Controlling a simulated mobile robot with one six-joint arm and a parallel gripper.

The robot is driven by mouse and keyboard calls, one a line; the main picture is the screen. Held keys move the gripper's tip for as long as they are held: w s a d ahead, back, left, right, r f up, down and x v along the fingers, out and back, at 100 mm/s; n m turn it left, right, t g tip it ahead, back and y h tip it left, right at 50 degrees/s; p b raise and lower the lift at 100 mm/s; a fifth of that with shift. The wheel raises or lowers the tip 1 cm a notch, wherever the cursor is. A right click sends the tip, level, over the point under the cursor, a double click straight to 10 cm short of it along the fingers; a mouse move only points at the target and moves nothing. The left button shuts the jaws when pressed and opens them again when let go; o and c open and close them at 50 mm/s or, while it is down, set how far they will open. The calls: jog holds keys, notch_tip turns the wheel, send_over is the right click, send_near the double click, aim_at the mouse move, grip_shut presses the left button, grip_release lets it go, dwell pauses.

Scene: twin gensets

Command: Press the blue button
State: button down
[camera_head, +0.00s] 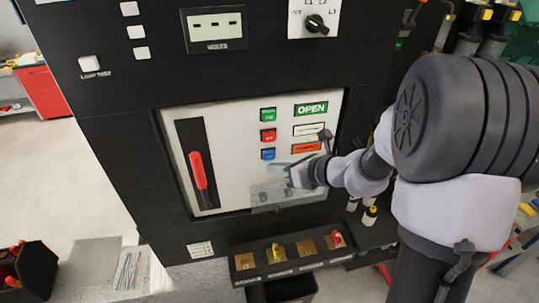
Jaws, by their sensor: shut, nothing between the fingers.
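The blue button (268,154) is the lowest of three small square buttons on the pale breaker panel (235,125). A red button (268,135) sits above it and a green button (268,115) is at the top. My gripper (290,176) is shut and empty in front of the panel, a little below and to the right of the blue button. Its tip looks apart from the button, but the gap to the panel is hard to judge. The blue button's face is in plain view.
Left of the buttons is a red lever (198,170) in a black slot. A green OPEN sign (311,109) and an orange label (306,147) sit right of them. Below, several key switches (277,253) stick out on a ledge. A rotary selector (316,23) is higher up.

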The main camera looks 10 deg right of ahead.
jog(key=shift+w, duration=0.6)
jog(key=shift+w, duration=0.1)
dwell(1.6)
jog(key=shift+w, duration=0.3)
jog(key=shift+w, duration=0.5)
dwell(0.7)
jog(key=shift+s, duration=0.9)
jog(key=shift+b, duration=0.3)
jog(key=shift+s+b, duration=0.5)
jog(key=shift+s, duration=2)
